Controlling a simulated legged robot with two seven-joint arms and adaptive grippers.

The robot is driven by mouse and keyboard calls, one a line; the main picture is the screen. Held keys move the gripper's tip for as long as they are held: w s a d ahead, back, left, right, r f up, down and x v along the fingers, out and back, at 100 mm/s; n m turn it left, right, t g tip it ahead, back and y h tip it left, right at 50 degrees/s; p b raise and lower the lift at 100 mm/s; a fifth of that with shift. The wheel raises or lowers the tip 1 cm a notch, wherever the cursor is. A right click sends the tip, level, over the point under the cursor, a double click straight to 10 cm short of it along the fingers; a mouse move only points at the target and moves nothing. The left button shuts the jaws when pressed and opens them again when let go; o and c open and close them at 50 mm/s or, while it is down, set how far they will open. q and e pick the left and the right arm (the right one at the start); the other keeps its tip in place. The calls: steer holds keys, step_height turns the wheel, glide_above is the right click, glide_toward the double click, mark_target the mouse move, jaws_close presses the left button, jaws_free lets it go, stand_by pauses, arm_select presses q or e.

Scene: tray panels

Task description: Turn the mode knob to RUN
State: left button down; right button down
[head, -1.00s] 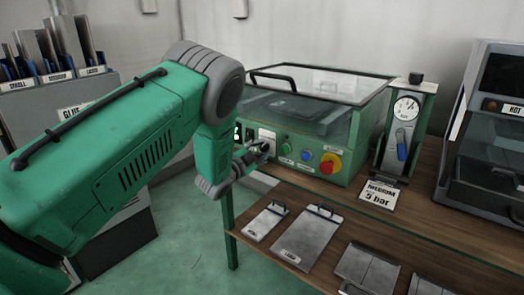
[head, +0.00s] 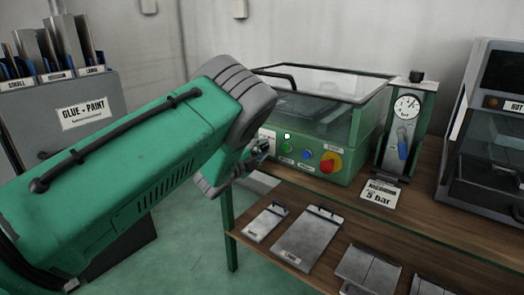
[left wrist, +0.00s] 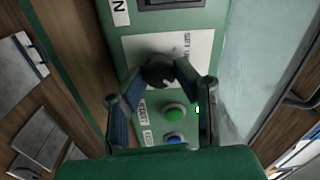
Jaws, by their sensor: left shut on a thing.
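The mode knob (left wrist: 158,70) is a dark round knob on a white label plate (left wrist: 190,48) on the front of the green machine (head: 330,166). In the left wrist view, the two fingers of my left gripper (left wrist: 161,84) come from either side and are shut on the knob. A small light mark shows on the knob; I cannot read which setting it points to. Only part of the plate's lettering shows, sideways. In the head view, my left gripper (head: 258,151) is at the panel's left end, and my arm hides the knob.
Beside the knob are a green START button (left wrist: 174,110) and a blue button (left wrist: 174,139). A red-and-yellow knob (head: 330,162) is farther right. A pressure gauge stand (head: 406,110) stands right of the machine. Metal plates (head: 306,236) lie on the lower shelf.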

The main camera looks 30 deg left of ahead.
arm_select(q)
steer(key=shift+s+f, duration=0.15)
steer(key=shift+f, duration=0.3)
steer(key=c, duration=1.3)
jaws_free()
steer(key=shift+o, duration=0.2)
steer(key=shift+r, duration=0.15)
steer(key=s+a, duration=0.1)
steer(key=s, duration=1)
steer(key=shift+s+f, duration=0.3)
steer(key=shift+s, duration=0.05)
